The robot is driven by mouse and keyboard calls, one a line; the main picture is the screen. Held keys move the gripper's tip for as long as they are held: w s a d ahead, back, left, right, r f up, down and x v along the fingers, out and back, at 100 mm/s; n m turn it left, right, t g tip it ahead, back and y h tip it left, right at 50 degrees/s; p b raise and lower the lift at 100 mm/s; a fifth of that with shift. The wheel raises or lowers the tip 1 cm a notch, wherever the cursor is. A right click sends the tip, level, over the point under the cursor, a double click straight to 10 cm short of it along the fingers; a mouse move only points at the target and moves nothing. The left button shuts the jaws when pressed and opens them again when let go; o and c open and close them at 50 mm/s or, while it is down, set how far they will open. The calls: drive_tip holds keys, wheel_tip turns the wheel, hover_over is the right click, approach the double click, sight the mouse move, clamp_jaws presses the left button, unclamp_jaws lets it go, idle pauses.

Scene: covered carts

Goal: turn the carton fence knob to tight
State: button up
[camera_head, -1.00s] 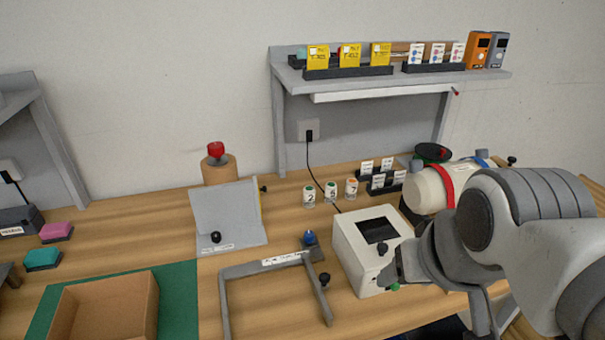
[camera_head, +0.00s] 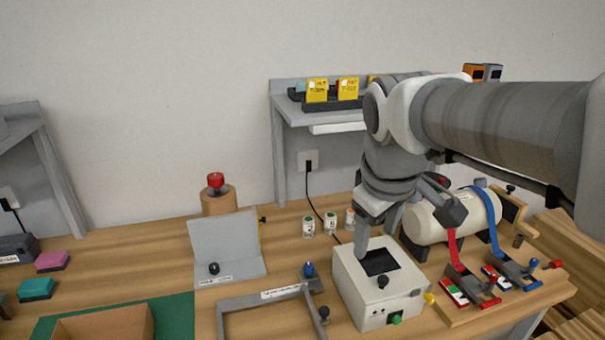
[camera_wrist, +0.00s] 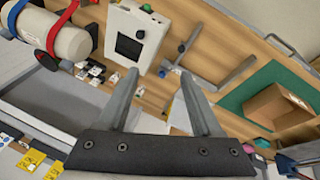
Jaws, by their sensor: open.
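A grey U-shaped fence (camera_head: 262,296) with a white label lies on the table; it also shows in the wrist view (camera_wrist: 233,76). A blue knob (camera_head: 309,270) stands at its right back corner, and a black knob (camera_head: 324,312) sits on its right arm. I cannot read which knob is the carton fence's or its setting. In the wrist view the blue knob (camera_wrist: 176,71) and black knob (camera_wrist: 182,48) lie beyond my fingers. My gripper (camera_head: 377,232) is open and empty above the back of the white box device, right of the knobs; its fingers also show in the wrist view (camera_wrist: 157,75).
The white box device (camera_head: 350,290) with a dark screen stands right of the fence. An open carton (camera_head: 105,325) sits on a green mat (camera_head: 175,318) at left. A strapped cream cylinder (camera_head: 430,222) is at right. The grey shelf (camera_head: 290,112) is behind my arm.

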drive_tip(key=w+a+f+n+g, duration=0.1)
drive_tip(key=w+a+n, duration=0.1)
drive_tip(key=w+n, duration=0.3)
drive_tip(key=w+a+f+n+g, duration=0.1)
drive_tip(key=w+a+f+n, duration=0.15)
drive_tip(key=w, duration=0.55)
drive_tip(key=n+g, duration=0.2)
drive_tip(key=n, duration=0.5)
hover_over(309, 266)
wheel_tip(309, 266, down, 9)
drive_tip(key=shift+y, duration=0.4)
wheel_tip(309, 266, down, 17)
drive_tip(key=shift+f, duration=0.15)
drive_tip(key=shift+c, duration=0.3)
clamp_jaws()
